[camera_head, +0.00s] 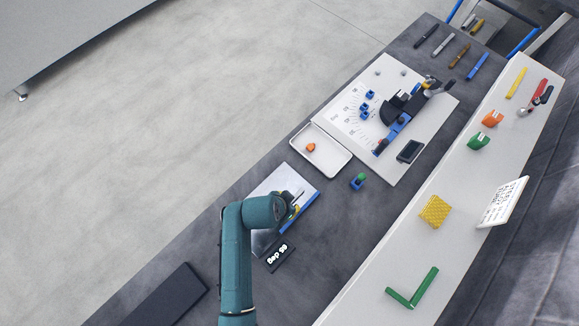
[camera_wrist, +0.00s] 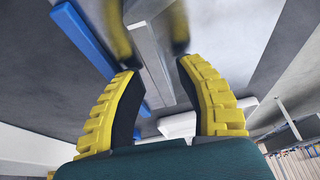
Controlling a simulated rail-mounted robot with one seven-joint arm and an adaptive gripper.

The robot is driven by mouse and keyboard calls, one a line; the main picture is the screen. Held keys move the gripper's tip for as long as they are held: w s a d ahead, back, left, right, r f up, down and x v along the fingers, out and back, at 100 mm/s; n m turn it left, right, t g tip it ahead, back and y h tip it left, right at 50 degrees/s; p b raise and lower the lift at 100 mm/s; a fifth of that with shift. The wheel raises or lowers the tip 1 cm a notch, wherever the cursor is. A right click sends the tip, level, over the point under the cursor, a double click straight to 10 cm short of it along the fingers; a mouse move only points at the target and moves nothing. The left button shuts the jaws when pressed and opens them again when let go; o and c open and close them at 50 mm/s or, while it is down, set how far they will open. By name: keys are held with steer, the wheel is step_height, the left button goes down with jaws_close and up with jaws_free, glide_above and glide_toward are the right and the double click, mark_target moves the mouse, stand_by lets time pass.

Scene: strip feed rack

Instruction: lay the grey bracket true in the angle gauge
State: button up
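The fingers of my gripper (camera_wrist: 157,68) are yellow with dark pads and stand apart in the wrist view. A long grey bar (camera_wrist: 148,45), which looks like part of the grey bracket, runs between the fingertips; a narrow gap seems to show on each side. Yellow reflections of the fingers show on a shiny surface close to the tips. In the head view my gripper (camera_head: 293,207) is low over a shiny plate with a blue edge (camera_head: 303,213), apparently the angle gauge; the blue edge shows in the wrist view too (camera_wrist: 85,38). My arm hides part of the plate and the bracket.
A dark readout (camera_head: 279,256) with white characters lies beside the plate. A white tray (camera_head: 338,167) holds an orange piece. A white board (camera_head: 430,130) carries a protractor scale and blue parts. A green L-shaped bracket (camera_head: 415,290) lies on the pale shelf.

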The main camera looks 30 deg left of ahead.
steer(key=v, duration=1.2)
stand_by(0.3)
steer(key=w+d+r+m+t, duration=0.2)
steer(key=w+d+r+t, duration=0.1)
steer(key=w+d+r, duration=0.55)
steer(key=w+d+r+m+t, duration=0.25)
steer(key=w+d+r, duration=0.25)
steer(key=r, duration=0.6)
steer(key=d+r+n+t, duration=0.1)
steer(key=d+r+t, duration=0.25)
steer(key=r, duration=0.55)
steer(key=d+r+n+t, duration=0.1)
steer(key=d+r+t, duration=0.25)
steer(key=r, duration=0.65)
steer(key=s+r+n+t+p, duration=0.2)
steer(key=r+p, duration=0.7)
steer(key=r, duration=0.5)
steer(key=s+a+r+n+t+p, duration=0.1)
steer(key=s+r+n+t+p, duration=0.2)
steer(key=r+p, duration=0.7)
step_height(320, 180, up, 5)
steer(key=shift+a+f, duration=0.1)
steer(key=shift+a, duration=0.15)
